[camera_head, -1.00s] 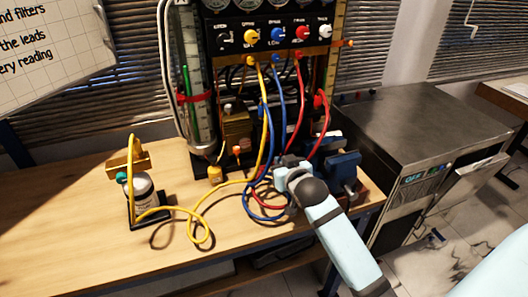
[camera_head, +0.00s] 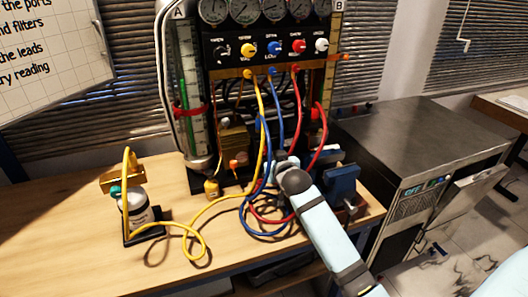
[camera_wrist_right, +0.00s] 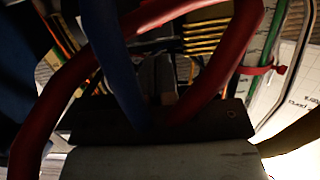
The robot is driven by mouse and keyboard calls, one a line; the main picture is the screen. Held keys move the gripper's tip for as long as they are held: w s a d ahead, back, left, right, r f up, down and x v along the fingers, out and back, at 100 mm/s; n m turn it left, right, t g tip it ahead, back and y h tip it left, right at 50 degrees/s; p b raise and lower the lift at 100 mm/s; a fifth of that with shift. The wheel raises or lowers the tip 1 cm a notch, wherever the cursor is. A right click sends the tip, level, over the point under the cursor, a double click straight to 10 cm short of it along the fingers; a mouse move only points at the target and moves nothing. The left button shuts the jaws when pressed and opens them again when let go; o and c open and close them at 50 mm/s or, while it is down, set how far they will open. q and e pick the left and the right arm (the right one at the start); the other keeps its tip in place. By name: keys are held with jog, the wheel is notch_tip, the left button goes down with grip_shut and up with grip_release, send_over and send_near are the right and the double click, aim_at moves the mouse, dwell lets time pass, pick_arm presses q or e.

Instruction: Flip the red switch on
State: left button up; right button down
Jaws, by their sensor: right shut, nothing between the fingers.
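I cannot make out the red switch for certain in either view. A red knob (camera_head: 298,46) sits on the black panel (camera_head: 232,52) of the gauge rig, and a small red part (camera_head: 317,114) shows at the rig's right side. My right gripper (camera_head: 281,158) reaches in from the lower right to the hoses in front of the rig's base. In the wrist view the right gripper's fingers (camera_wrist_right: 167,92) are together and empty, between a blue hose (camera_wrist_right: 112,60) and a red hose (camera_wrist_right: 222,75). Their tips are hard to see in the dark. My left gripper is not in view.
Yellow, blue and red hoses loop down from the panel onto the wooden bench (camera_head: 85,225). A blue vise (camera_head: 341,182) stands right of my arm. A white jar (camera_head: 137,210) stands at the left. A metal cabinet (camera_head: 420,130) stands at the right. The bench's left part is mostly clear.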

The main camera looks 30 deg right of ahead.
aim_at(261, 148)
jog(key=x, duration=0.7)
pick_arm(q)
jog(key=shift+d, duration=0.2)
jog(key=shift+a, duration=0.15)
